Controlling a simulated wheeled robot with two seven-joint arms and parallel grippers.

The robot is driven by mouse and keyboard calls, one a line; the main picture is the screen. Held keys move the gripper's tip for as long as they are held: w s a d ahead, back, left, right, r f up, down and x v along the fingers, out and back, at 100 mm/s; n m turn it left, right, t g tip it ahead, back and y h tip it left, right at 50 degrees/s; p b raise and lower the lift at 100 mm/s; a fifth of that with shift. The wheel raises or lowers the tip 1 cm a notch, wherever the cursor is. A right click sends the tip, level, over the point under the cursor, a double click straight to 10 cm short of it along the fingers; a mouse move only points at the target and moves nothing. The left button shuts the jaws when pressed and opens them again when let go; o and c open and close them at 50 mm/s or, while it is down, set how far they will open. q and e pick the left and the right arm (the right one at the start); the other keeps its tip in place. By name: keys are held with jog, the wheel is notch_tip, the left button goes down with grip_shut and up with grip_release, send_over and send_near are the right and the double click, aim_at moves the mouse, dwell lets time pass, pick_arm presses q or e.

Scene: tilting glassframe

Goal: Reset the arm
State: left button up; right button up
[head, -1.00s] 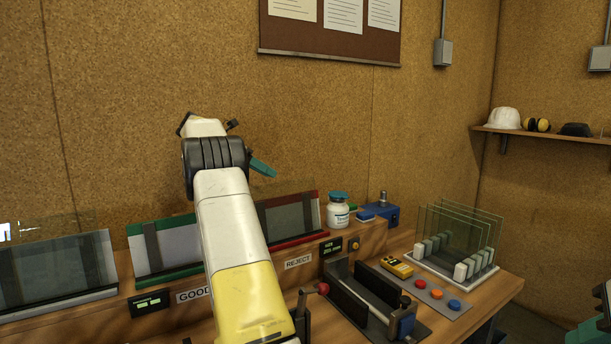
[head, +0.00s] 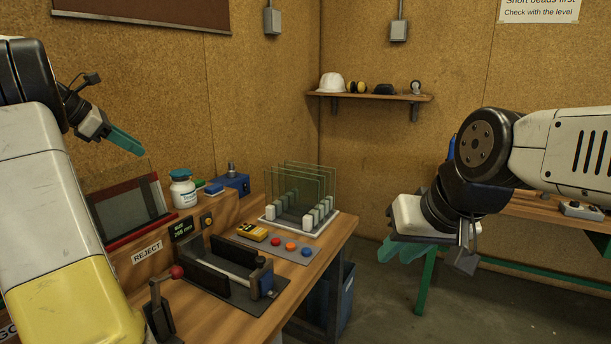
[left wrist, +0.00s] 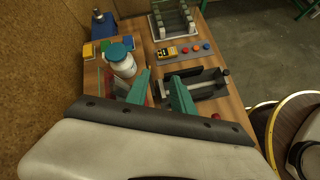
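My left arm rises at the left of the head view. Its gripper (head: 124,140) has teal fingers and hangs in the air above the back of the bench, left of the white jar. In the left wrist view its two fingers (left wrist: 160,92) stand apart with nothing between them. My right arm comes in from the right edge of the head view. Its gripper (head: 408,250) points down over the floor, right of the bench, with teal fingertips that look apart and hold nothing.
The bench (head: 335,245) holds a white jar (head: 183,188), a clamp fixture (head: 225,270), a yellow meter (head: 252,232), a button strip (head: 290,246) and a rack with glass panes (head: 300,205). The red-framed reject stand (head: 128,212) is at left. Open floor lies between bench and right-hand table.

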pick_arm(q)
jog(key=s+d+m+g, duration=0.1)
jog(key=s+d+m, duration=0.3)
jog(key=d, duration=0.3)
jog(key=s+d+m+y, duration=0.1)
jog(key=s+d+m, duration=0.3)
jog(key=d, duration=0.3)
jog(key=s+d+m+g, duration=0.1)
jog(key=s+d+m, duration=0.25)
jog(key=d, duration=0.35)
jog(key=s+d+f+m+y, duration=0.1)
jog(key=s+d+f+m, duration=0.3)
jog(key=s+m, duration=0.3)
jog(key=s+d+f+m+y, duration=0.1)
jog(key=s+d+f+m, duration=0.4)
jog(key=s+f+m, duration=0.1)
jog(key=s+m, duration=0.1)
jog(key=s, duration=0.1)
jog(key=shift+s+d+f+t, duration=0.3)
jog(key=shift+s+f, duration=0.05)
